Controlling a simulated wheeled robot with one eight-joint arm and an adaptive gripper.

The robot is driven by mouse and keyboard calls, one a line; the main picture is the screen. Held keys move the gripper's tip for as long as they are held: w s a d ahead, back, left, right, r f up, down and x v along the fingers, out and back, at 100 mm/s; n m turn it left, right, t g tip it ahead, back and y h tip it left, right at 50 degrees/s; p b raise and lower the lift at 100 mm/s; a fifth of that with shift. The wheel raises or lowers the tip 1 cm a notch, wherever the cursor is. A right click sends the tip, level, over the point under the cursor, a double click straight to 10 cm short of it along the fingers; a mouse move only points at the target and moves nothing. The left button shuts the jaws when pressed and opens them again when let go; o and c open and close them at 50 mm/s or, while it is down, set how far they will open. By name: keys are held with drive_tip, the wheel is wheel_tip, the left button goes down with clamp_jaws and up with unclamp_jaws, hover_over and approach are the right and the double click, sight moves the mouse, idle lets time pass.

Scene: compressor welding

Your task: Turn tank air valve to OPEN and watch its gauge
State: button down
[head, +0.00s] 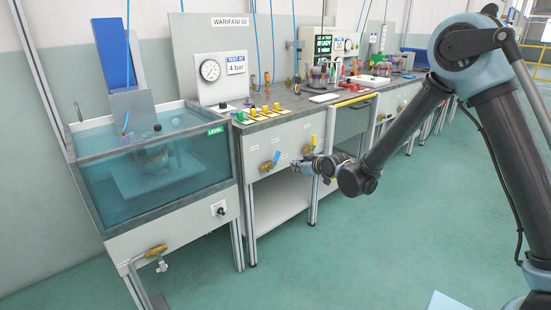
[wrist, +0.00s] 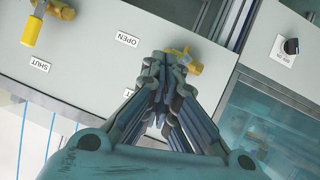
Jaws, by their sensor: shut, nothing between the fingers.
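In the head view a brass valve with a blue lever (head: 276,158) is on the bench's front panel, left of my gripper (head: 297,166). A second valve with a yellow lever (head: 313,142) is to the right. My gripper (wrist: 166,62) is shut and empty, its tips close to a brass valve body (wrist: 189,63) in the wrist view; contact cannot be told. The blue lever is not seen there. The yellow lever (wrist: 32,30) shows at the wrist view's upper left. OPEN (wrist: 127,39) and SHUT (wrist: 40,64) labels are readable. A round gauge (head: 210,70) stands on the backboard; its reading is too small.
A glass water tank (head: 95,180) stands left of the bench, with a knob (head: 221,211) and brass drain tap (head: 156,251) below. The bench top (head: 290,106) carries several coloured buttons. Under the panel is an open shelf (head: 280,208). The green floor in front is clear.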

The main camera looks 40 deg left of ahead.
sight(275, 160)
drive_tip(key=s+a+r+n+t+y, duration=0.1)
drive_tip(key=s+r+n+y, duration=0.15)
drive_tip(key=s+n, duration=0.25)
drive_tip(key=s+r+n+t+y, duration=0.1)
drive_tip(key=s+r+n, duration=0.2)
drive_tip(key=s+n, duration=0.15)
drive_tip(key=w+a+f, duration=0.3)
drive_tip(key=w+a, duration=0.3)
drive_tip(key=a, duration=0.3)
drive_tip(key=shift+w, duration=0.3)
drive_tip(key=shift+m, duration=0.35)
drive_tip(key=shift+w+m+g, duration=0.15)
drive_tip(key=shift+m+g, duration=0.15)
drive_tip(key=shift+m, duration=0.1)
